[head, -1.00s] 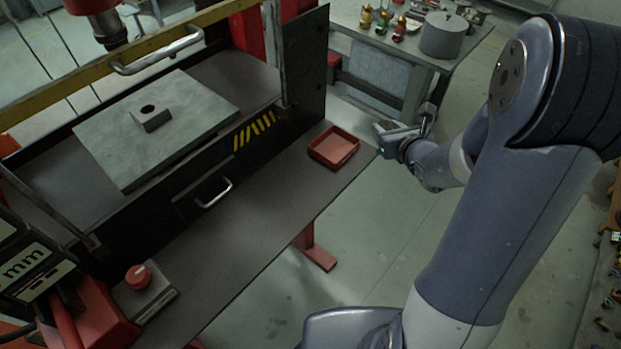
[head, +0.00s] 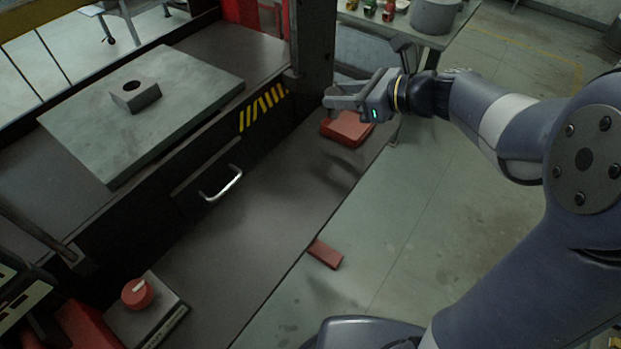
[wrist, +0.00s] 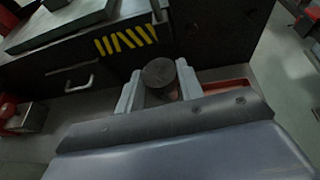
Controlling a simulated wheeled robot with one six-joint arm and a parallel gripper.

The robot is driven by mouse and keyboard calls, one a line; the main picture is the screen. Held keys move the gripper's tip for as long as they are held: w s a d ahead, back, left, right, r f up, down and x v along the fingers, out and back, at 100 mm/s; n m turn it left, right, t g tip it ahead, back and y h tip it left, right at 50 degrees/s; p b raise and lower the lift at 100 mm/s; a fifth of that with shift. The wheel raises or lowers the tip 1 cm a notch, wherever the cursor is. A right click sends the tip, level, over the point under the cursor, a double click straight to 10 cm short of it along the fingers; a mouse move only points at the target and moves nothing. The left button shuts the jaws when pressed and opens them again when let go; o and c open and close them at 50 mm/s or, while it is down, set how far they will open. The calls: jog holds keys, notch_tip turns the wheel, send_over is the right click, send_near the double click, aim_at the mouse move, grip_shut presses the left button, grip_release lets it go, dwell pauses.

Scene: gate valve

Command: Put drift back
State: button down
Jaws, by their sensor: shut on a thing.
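The drift (wrist: 158,73) shows in the wrist view as a dark round cylinder, its flat end facing the camera. My gripper (wrist: 157,88) is shut on it, one pale finger on each side. In the head view my gripper (head: 345,101) is above the red tray (head: 352,129) at the far right end of the bench. The drift cannot be made out clearly there. The tray also shows in the wrist view (wrist: 226,86), partly hidden behind my gripper. Whether the drift touches the tray cannot be told.
A grey block with a hole (head: 136,96) sits on the press plate (head: 160,128). A drawer handle (head: 221,184) sticks out of the black front. A red knob (head: 137,293) is at the near left. The bench (head: 262,210) between knob and tray is clear.

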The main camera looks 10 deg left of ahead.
jog(key=s+a+n+g+b, duration=0.2)
jog(key=s+a+n+g, duration=0.1)
jog(key=s+g, duration=0.15)
jog(key=shift+n+y, duration=0.3)
jog(key=shift+y, duration=0.1)
jog(key=shift+s+a+f, duration=0.1)
jog(key=shift+s+f, duration=0.15)
jog(key=shift+f, duration=1.5)
jog(key=shift+s+a+f, duration=0.1)
jog(key=shift+s+f, duration=0.15)
jog(key=shift+f, duration=1.55)
jog(key=shift+s+f, duration=0.25)
jog(key=shift+f, duration=1.5)
jog(key=shift+f, duration=0.1)
jog(key=shift+f, duration=0.15)
jog(key=c, duration=0.9)
grip_release()
jog(key=shift+c, duration=0.2)
